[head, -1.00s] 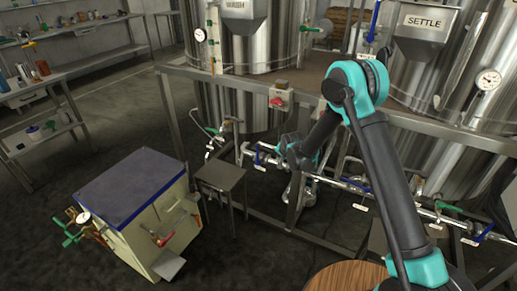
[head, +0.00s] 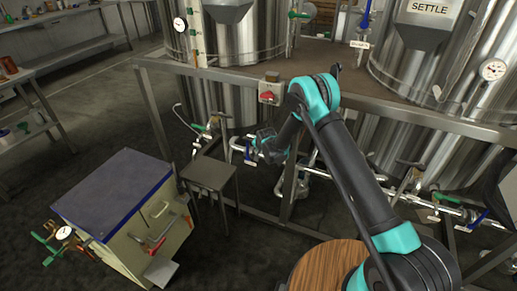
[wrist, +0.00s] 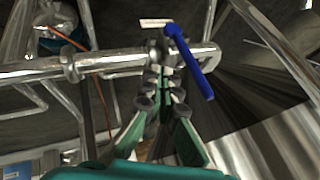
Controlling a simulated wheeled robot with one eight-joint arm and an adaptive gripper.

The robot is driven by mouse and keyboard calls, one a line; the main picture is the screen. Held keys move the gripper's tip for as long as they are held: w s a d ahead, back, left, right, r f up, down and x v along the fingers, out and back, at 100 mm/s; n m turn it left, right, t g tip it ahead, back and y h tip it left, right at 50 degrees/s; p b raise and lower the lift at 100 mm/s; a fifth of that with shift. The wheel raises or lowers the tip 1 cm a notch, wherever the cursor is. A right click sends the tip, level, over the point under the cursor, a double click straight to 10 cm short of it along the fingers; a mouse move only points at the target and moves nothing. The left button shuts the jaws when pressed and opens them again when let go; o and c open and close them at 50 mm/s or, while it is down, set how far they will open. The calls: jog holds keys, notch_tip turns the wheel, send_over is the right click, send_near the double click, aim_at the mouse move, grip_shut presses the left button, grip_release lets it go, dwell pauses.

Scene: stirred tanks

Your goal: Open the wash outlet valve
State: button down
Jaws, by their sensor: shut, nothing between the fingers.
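A valve with a blue lever (wrist: 190,60) sits on a silver pipe in the wrist view. The lever slants down to the right from its pivot, across the pipe's line. A blue lever (head: 248,151) also shows on the low pipe under the left tank in the head view. A small white tag (wrist: 156,22) is beside the valve; its text is unreadable. My gripper (wrist: 160,78) is shut and empty, its fingertips just left of the lever and apparently apart from it. In the head view, my gripper (head: 264,142) is small, close to the pipe and partly hidden by my arm.
A steel frame rail (head: 220,78) crosses in front of the tanks, with a red switch (head: 268,96). A small stand (head: 210,175) and a blue-topped cabinet (head: 115,190) are at left.

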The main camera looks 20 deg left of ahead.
jog(key=shift+w+a+f, duration=0.15)
jog(key=shift+w+a, duration=0.1)
jog(key=shift+a, duration=0.45)
jog(key=shift+w+a+f, duration=0.1)
jog(key=shift+w+a, duration=0.2)
jog(key=shift+a, duration=0.35)
jog(key=shift+w+a+f, duration=0.15)
jog(key=shift+w+a, duration=0.1)
jog(key=shift+a, duration=0.45)
